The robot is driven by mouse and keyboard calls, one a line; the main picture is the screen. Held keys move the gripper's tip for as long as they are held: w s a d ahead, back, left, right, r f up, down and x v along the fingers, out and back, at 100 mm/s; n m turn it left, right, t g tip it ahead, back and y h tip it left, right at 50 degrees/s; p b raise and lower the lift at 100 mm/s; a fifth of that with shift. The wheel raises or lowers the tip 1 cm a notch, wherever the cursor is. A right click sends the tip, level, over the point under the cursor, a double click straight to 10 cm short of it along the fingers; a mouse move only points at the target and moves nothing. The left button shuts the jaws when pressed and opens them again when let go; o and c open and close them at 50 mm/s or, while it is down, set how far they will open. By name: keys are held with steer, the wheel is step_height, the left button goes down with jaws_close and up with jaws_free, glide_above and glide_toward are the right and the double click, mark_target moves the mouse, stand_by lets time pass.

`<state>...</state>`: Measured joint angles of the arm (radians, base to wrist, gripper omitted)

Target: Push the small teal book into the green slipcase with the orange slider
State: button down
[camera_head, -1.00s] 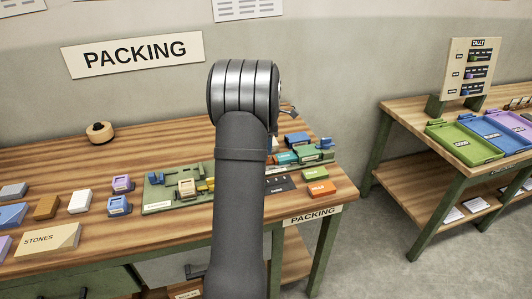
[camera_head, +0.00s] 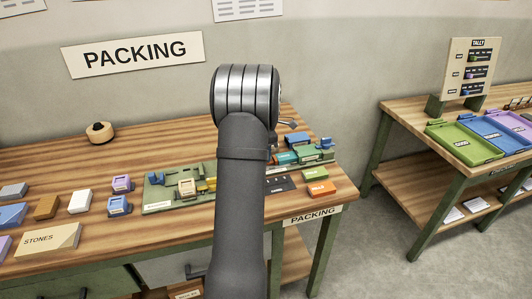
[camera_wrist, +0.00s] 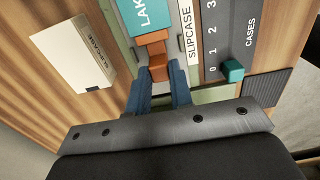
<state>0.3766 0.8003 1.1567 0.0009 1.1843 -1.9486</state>
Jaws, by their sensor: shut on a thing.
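In the wrist view, the blue fingertips of my gripper (camera_wrist: 158,88) are shut on the orange slider (camera_wrist: 157,72). The slider's front end reaches the near edge of the teal book (camera_wrist: 147,14), which shows part of its lettering at the top of the picture. I cannot tell whether they touch. In the head view, the teal book (camera_head: 286,158) lies in the fixture at the right of the packing bench. A green block (camera_head: 309,153), which may be the green slipcase, is just right of it. The far end of the book is outside the wrist view, and my arm hides the gripper in the head view.
A cream box (camera_wrist: 72,52) lies left of the fixture. A dark scale strip (camera_wrist: 212,35) with a teal marker (camera_wrist: 232,71) is at the right. Separate green (camera_head: 314,173) and orange (camera_head: 321,188) cases lie near the bench's right front edge.

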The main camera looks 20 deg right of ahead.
mark_target(288, 156)
steer(key=d, duration=0.8)
steer(key=shift+d, duration=0.1)
steer(key=c, duration=1.3)
jaws_free()
steer(key=shift+d, duration=0.2)
steer(key=shift+a, duration=0.2)
steer(key=shift+r, duration=0.1)
step_height(288, 156, up, 17)
steer(key=shift+r, duration=0.1)
